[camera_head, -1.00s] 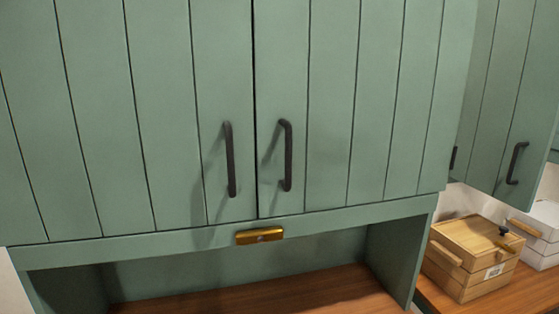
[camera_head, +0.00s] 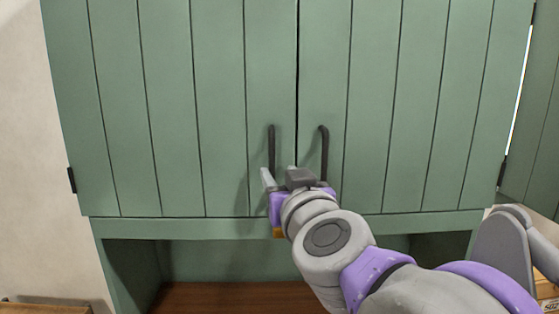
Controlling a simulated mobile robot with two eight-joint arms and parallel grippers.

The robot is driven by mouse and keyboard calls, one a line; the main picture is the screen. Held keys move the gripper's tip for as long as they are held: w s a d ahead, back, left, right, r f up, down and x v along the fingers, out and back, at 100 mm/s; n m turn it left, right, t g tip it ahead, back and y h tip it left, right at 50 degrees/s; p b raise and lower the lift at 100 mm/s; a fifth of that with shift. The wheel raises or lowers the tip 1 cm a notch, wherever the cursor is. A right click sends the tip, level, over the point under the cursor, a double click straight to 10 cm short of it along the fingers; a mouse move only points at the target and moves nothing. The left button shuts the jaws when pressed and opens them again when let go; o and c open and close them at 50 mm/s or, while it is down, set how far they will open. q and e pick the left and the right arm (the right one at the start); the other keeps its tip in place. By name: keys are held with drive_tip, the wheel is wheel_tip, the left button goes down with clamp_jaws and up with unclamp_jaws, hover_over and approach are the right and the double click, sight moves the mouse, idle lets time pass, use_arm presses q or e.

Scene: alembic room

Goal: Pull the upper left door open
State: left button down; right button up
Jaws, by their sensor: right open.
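The upper left door (camera_head: 170,110) is a green plank panel, shut flush beside the upper right door (camera_head: 400,110). Its dark vertical handle (camera_head: 271,148) is near the centre seam; the lower end is partly hidden by my gripper. The right door's handle (camera_head: 324,150) is just to the right. My right gripper (camera_head: 279,176) is open at the lower part of the left handle, with one finger to the left of it and the other to its right. I cannot tell whether the fingers touch the handle. My left gripper is not in view.
Below the doors is an open niche with a wooden shelf (camera_head: 215,298). Another green cabinet (camera_head: 541,130) stands at the right. A pale wall (camera_head: 25,160) is at the left.

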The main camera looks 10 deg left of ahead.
sight(273, 163)
drive_tip(key=p+x, duration=0.1)
drive_tip(key=x, duration=0.7)
drive_tip(key=shift+p, duration=0.3)
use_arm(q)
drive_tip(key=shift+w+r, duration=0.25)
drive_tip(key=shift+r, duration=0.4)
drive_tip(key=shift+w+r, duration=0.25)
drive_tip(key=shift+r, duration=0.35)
use_arm(e)
drive_tip(key=shift+c, duration=0.3)
clamp_jaws()
